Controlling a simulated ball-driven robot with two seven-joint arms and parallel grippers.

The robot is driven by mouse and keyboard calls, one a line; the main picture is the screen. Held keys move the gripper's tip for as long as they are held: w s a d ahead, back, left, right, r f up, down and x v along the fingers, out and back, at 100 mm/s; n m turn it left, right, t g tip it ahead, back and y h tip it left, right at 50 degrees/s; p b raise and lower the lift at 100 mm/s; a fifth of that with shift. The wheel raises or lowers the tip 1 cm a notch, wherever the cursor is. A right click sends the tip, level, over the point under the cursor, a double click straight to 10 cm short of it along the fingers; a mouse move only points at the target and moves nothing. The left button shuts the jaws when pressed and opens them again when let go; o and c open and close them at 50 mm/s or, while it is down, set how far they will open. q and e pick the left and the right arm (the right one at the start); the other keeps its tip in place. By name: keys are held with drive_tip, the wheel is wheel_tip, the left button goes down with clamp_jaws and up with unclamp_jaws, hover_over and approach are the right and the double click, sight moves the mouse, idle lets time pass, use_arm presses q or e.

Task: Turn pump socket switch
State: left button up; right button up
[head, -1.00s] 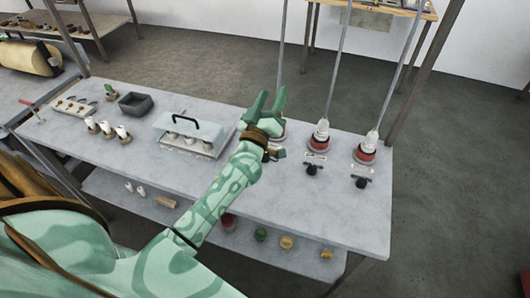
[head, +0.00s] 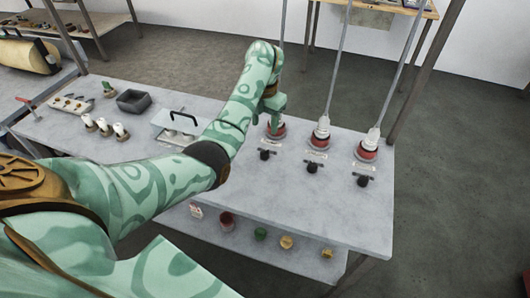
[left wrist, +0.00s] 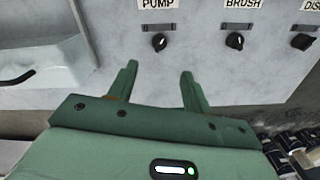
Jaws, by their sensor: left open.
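The pump switch, a small black knob with a white mark, shows in the left wrist view (left wrist: 159,41) under the "PUMP" label (left wrist: 158,4). In the head view the pump switch (head: 265,155) is the leftmost of three black knobs, in front of a red-ringed socket (head: 276,130). My left gripper (head: 275,121) points down over that socket and hides part of it. In the left wrist view the left gripper (left wrist: 158,71) has its fingers apart with nothing between them; the knob lies beyond the tips, apart from them. My right gripper is not in view.
The brush switch (left wrist: 235,41) and a third knob (left wrist: 303,41) sit to the right. Plugs with poles stand in the other red sockets (head: 319,140). A clear-lidded box (head: 165,122) with a black handle stands left. The table's front right is bare.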

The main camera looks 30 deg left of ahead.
sight(264, 151)
use_arm(q)
wheel_tip(264, 151, down, 12)
drive_tip(key=b, duration=0.5)
drive_tip(key=shift+f, duration=0.25)
drive_tip(key=c, duration=1)
